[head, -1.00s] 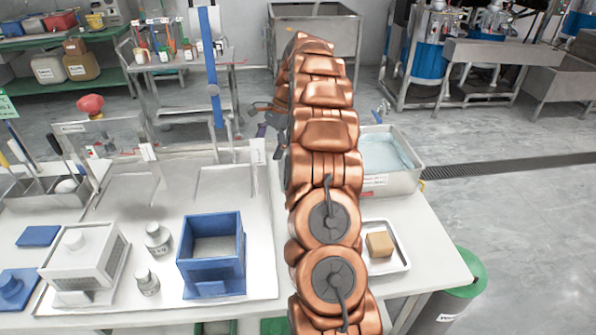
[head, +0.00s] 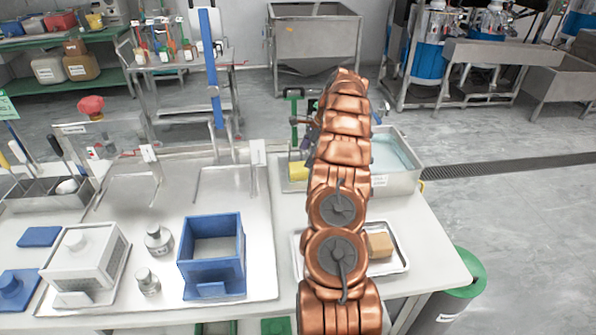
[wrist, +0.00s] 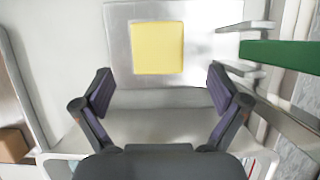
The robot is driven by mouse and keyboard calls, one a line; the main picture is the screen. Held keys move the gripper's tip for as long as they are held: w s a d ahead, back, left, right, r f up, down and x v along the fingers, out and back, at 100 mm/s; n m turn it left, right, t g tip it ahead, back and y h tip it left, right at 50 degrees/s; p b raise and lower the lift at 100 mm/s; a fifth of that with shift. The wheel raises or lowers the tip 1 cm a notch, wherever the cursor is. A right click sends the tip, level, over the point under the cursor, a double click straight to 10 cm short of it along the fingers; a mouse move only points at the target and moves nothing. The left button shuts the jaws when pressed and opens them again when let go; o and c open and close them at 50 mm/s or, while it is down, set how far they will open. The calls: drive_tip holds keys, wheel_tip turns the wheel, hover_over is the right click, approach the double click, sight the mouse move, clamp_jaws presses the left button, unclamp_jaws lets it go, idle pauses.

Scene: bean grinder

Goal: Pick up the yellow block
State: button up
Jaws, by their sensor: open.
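The yellow block (wrist: 158,47) lies on a square metal plate (wrist: 118,50) in the wrist view, ahead of my fingertips. In the head view the yellow block (head: 298,171) shows left of my arm, at the back of the white table, partly hidden. My gripper (wrist: 161,90) is open and empty, its two dark fingers spread wider than the block, one toward each side. The block appears beyond the fingertips rather than between them; the height gap is hard to tell. In the head view my gripper is mostly hidden behind my copper arm.
A green bar (wrist: 285,55) lies close right of the block in the wrist view. A metal basin of water (head: 395,160) stands right of my arm. A tan block (head: 380,245) sits on a tray. A blue open box (head: 211,265) stands left.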

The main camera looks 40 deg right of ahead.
sight(298, 167)
drive_tip(key=shift+w+a+f+p, duration=0.25)
drive_tip(key=shift+a+f+p, duration=0.3)
drive_tip(key=shift+f, duration=0.25)
drive_tip(key=shift+p+x, duration=0.6)
drive_tip(key=shift+x, duration=1.25)
drive_tip(key=shift+w+a, duration=0.1)
drive_tip(key=c, duration=1.5)
